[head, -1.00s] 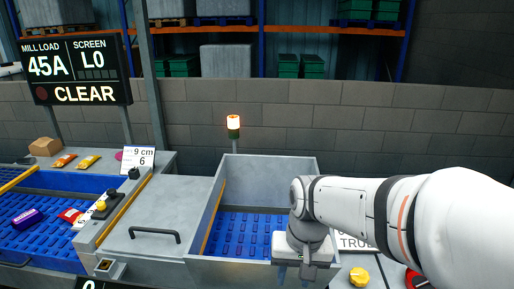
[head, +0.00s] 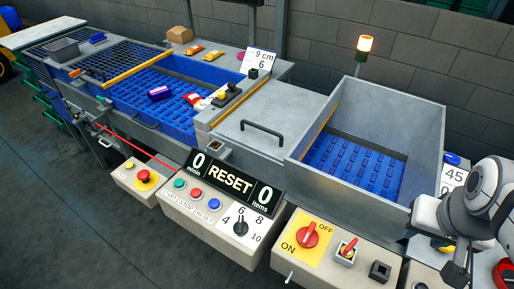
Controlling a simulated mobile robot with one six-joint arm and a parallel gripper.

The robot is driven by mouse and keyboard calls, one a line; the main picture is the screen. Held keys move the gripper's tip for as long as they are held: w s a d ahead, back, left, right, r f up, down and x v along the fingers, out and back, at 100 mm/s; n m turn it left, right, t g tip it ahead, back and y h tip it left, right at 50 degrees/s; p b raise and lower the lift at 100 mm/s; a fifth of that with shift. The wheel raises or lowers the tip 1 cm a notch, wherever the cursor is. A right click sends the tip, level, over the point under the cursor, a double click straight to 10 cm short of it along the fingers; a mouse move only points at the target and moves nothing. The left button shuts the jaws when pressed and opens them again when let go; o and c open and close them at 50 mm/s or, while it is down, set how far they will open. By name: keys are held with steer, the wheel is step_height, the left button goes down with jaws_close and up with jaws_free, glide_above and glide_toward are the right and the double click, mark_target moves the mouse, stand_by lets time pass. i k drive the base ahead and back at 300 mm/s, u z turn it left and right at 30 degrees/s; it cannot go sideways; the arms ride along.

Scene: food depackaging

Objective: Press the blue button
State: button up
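The blue button (head: 214,204) is on the sloped grey control box (head: 185,222) at the front centre. It sits at the right end of a row, beside a red button (head: 196,194) and a green button (head: 180,183). Small lettering under the row seems to read START, STOP, RESET. My gripper (head: 456,272) is at the lower right edge, well to the right of the blue button and apart from it. It points down, partly cut off, and its fingers are too small and dark to tell open from shut.
A RESET display (head: 231,181) stands behind the buttons, and a black selector knob (head: 241,228) is to their right. A panel with a red ON/OFF switch (head: 307,234) lies between the button box and my gripper. A yellow-red stop button (head: 146,177) is at left.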

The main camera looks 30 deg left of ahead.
mark_target(214, 203)
steer(key=u, duration=1.7)
